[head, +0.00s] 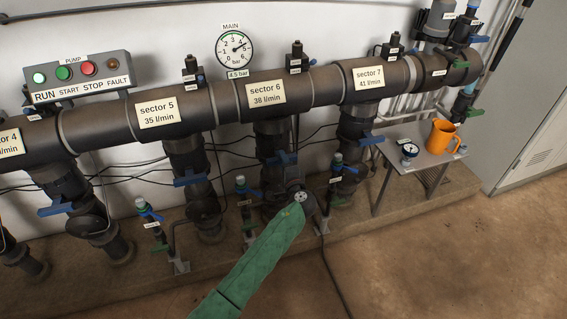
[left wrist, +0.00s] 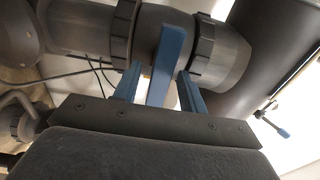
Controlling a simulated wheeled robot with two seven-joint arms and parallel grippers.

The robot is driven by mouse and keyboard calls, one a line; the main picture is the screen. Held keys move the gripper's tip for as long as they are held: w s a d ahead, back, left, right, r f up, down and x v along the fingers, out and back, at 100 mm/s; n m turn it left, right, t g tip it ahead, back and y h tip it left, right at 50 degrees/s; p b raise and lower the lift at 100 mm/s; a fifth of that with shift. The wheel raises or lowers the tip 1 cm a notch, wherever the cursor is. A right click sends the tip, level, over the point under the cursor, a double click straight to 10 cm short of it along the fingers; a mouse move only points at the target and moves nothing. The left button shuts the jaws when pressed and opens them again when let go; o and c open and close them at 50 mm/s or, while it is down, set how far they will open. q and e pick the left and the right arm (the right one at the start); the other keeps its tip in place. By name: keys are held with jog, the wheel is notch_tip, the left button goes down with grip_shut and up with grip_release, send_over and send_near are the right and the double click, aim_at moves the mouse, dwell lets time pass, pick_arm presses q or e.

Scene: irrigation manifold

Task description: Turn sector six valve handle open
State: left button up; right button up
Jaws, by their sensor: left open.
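The sector 6 valve handle (head: 281,158) is a blue lever set crosswise on the dark vertical pipe below the "sector 6, 38 l/min" label (head: 266,93). My left arm in its green sleeve reaches up from below, and my left gripper (head: 290,182) is just under the handle, mostly hidden by my wrist. In the left wrist view the blue handle (left wrist: 165,62) stands between the two blue fingers of my open left gripper (left wrist: 159,78). Gaps show on both sides, so the fingers are around it without gripping. My right gripper is not in view.
Similar blue handles sit on the sector 5 pipe (head: 190,177) and sector 7 pipe (head: 365,138). Small blue-handled side valves (head: 242,190) stand close by. A metal table (head: 412,157) with an orange jug (head: 443,137) is at right. The floor in front is clear.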

pick_arm(q)
jog(key=shift+c, duration=0.2)
grip_shut()
